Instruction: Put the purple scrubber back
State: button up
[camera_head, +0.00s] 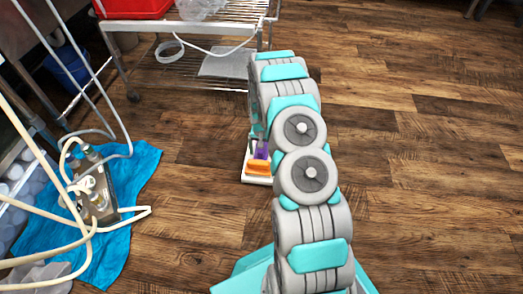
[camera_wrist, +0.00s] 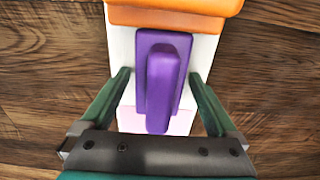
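The purple scrubber (camera_wrist: 162,85), a flat block with a raised handle, shows in the wrist view over a white tray (camera_wrist: 121,45). In the head view the scrubber (camera_head: 262,150) is small and partly hidden by my arm. My gripper (camera_wrist: 160,73) is open, with one finger on each side of the scrubber; white shows between the left finger and the scrubber. Whether the right fingertip touches it I cannot tell. An orange block (camera_wrist: 175,12) sits on the tray beyond the scrubber. A pale pink patch (camera_wrist: 180,122) shows on the tray at the near end.
The tray is on the wood floor. A wire rack cart (camera_head: 190,75) with a red bin (camera_head: 130,8) stands behind it. A blue cloth (camera_head: 135,175) with a metal pump (camera_head: 97,190) and hoses lies to the left. The floor to the right is clear.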

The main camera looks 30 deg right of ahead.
dwell(0.3)
notch_tip(320, 180, up, 12)
jog(key=shift+f+p, duration=0.25)
jog(key=shift+p, duration=0.4)
jog(key=s+a+r+n, duration=0.2)
jog(key=s+a+r, duration=0.5)
jog(key=r, duration=0.5)
jog(key=s+a+r+n, duration=0.1)
jog(key=s+a+r, duration=0.4)
jog(key=s+r, duration=0.6)
jog(key=s+a+r+n, duration=0.1)
jog(key=s+a+r, duration=0.1)
jog(key=s, duration=0.5)
jog(key=s+a+r+n+g, duration=0.1)
jog(key=s+r, duration=0.2)
jog(key=s, duration=0.5)
jog(key=s+a+r+n, duration=0.1)
jog(key=s+a+r, duration=0.1)
jog(key=s, duration=0.6)
jog(key=shift+s+a+r+n+g, duration=0.15)
jog(key=shift+a+r+n+g, duration=0.2)
jog(key=shift+r, duration=0.25)
